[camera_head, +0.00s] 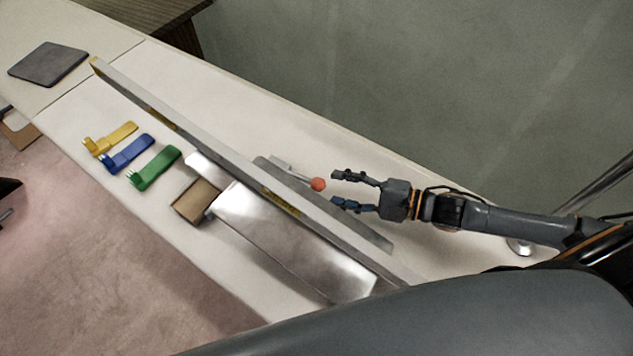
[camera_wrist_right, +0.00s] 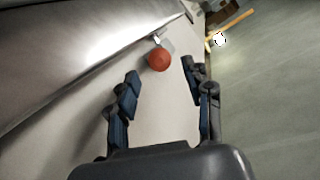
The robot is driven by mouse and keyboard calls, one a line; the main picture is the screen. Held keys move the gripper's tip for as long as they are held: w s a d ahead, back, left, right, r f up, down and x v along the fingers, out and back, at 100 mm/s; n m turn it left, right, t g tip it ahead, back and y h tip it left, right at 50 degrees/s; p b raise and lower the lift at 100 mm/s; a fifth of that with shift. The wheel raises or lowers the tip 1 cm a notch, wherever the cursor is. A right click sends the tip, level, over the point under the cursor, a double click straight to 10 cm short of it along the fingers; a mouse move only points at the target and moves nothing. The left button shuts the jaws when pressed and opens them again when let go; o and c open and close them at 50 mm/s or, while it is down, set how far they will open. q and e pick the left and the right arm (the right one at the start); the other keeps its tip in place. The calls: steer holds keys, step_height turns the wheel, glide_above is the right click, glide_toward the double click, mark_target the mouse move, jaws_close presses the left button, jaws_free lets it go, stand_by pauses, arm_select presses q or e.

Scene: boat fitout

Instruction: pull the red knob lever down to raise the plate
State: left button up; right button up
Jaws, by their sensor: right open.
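The lever's red knob (camera_head: 318,184) sits at the end of a short metal rod (camera_head: 292,171) beside the long grey rail on the table. My right gripper (camera_head: 340,190) is open, with its fingertips just to the right of the knob and apart from it. In the right wrist view the red knob (camera_wrist_right: 158,60) lies just beyond the open fingertips (camera_wrist_right: 160,80), with nothing between the fingers. A shiny metal plate (camera_head: 295,240) lies on the near side of the rail. My left gripper is not in view.
The long grey rail (camera_head: 220,167) runs diagonally across the white table (camera_head: 235,100). Yellow (camera_head: 112,138), blue (camera_head: 128,154) and green (camera_head: 155,167) clip-like pieces lie left of a cardboard box (camera_head: 195,200). A dark pad (camera_head: 48,64) lies at the far left.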

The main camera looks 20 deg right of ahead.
mark_target(317, 184)
steer(key=x, duration=0.6)
steer(key=shift+w+a, duration=0.15)
steer(key=shift+c, duration=0.2)
jaws_close()
